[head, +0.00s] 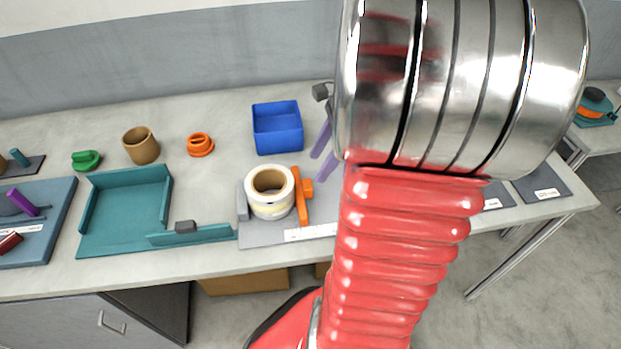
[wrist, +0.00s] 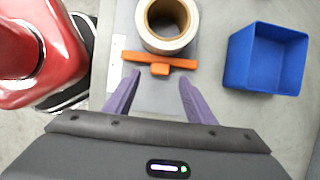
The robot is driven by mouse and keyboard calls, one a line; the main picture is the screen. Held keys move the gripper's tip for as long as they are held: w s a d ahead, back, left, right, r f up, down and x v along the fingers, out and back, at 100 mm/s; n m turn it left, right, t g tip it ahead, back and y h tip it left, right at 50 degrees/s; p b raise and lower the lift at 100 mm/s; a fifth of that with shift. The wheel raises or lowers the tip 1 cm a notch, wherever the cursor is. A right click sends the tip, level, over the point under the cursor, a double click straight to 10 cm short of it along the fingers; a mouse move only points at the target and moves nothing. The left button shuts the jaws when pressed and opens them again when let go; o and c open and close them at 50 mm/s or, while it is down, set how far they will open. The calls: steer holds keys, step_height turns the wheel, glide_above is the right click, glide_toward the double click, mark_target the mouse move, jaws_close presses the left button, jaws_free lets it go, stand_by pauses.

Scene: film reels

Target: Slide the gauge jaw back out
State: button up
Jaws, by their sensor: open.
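The gauge is a grey plate (head: 262,234) with a white label, a fixed grey block (head: 242,201) at its left and an orange jaw (head: 299,203) at its right. A cream roll (head: 270,205) with a brown core stands between them, against or very close to the jaw. In the wrist view, the jaw (wrist: 130,58) lies below the roll (wrist: 165,42), its small knob (wrist: 160,70) pointing toward my gripper. My gripper (wrist: 159,79) is open and empty, its purple fingertips on either side of the knob's line. Contact with the knob cannot be told. My arm hides the plate's right end.
A blue bin (head: 278,128) stands behind the gauge; it is right of my fingers in the wrist view (wrist: 262,60). A teal tray (head: 125,215) with a sliding side lies left. An orange part (head: 200,145), brown cup (head: 141,146) and green part (head: 87,160) stand behind.

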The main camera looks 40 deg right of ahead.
mark_target(307, 184)
steer(key=x, duration=0.7)
steer(key=shift+w+f, duration=0.1)
steer(key=shift+f, duration=0.2)
steer(key=shift+c, duration=0.3)
steer(key=shift+a, duration=0.1)
jaws_close()
